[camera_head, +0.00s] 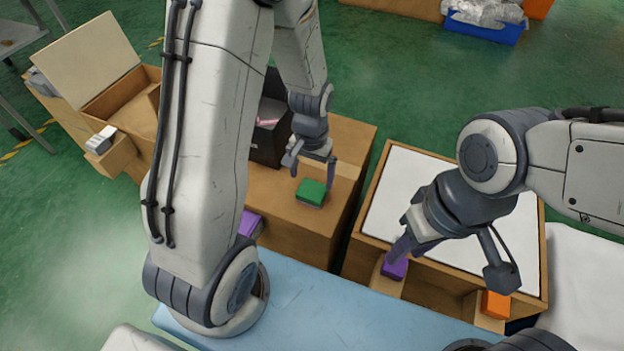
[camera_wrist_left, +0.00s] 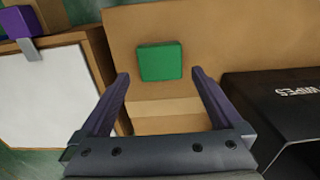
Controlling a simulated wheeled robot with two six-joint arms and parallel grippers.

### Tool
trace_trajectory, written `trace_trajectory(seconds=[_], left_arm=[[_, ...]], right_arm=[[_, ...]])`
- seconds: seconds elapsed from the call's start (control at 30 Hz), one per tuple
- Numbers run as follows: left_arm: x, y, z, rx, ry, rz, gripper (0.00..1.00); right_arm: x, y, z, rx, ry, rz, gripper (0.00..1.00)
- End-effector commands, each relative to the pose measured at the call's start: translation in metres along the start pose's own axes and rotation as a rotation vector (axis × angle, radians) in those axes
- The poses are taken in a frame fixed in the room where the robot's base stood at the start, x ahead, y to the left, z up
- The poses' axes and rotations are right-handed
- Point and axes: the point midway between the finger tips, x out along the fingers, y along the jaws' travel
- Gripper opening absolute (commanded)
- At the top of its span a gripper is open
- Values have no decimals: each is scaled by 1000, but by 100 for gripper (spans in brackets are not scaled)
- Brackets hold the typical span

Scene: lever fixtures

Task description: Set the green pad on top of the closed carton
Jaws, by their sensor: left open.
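The green pad (camera_head: 312,191) lies flat on the brown top of the middle carton (camera_head: 275,205), which looks closed. In the left wrist view the green pad (camera_wrist_left: 160,62) also lies on the bare brown surface (camera_wrist_left: 215,35). My left gripper (camera_head: 311,170) is open and empty, close to the pad. In the left wrist view its fingertips (camera_wrist_left: 160,74) stand apart on either side of the pad, not touching it. My right gripper (camera_head: 402,243) is over a purple pad (camera_head: 395,268); whether its fingers hold that pad is unclear.
A black box marked WIPES (camera_wrist_left: 285,105) stands beside the pad. An open carton with a raised lid (camera_head: 92,62) is at far left. A white-topped wooden box (camera_head: 395,190) is on the right. An orange pad (camera_head: 495,304) and another purple pad (camera_head: 249,223) sit low at the front.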

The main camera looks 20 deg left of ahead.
Motion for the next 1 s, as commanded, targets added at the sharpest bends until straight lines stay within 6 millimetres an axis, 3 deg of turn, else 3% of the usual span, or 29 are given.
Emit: trace_trajectory(seconds=[0.03, 0.1, 0.33, 0.47, 0.57, 0.7, 0.9, 1.0], left_arm=[[-17, 0, -1, 0, 5, 0, 100], [-28, 0, -1, 0, 4, 0, 100], [-50, 2, 0, 5, 2, 0, 100], [-73, 27, 11, 76, 13, 6, 100], [-104, 65, 37, 192, 28, 19, 100], [-143, 108, 94, 378, 36, 46, 100], [-170, 130, 158, 563, 33, 79, 100], [-174, 133, 171, 598, 31, 85, 100]], right_arm=[[-11, -1, -1, 0, 0, 0, 38], [-16, -1, -1, 0, 0, 0, 38], [-24, -2, -1, 0, 0, 0, 38], [-24, -2, -1, 0, 0, 0, 38], [-24, -2, -1, 0, 0, 0, 38], [-24, -2, -1, 0, 0, 0, 38], [-24, -2, -1, 0, 0, 0, 38], [-24, -2, -1, 0, 0, 0, 38]])
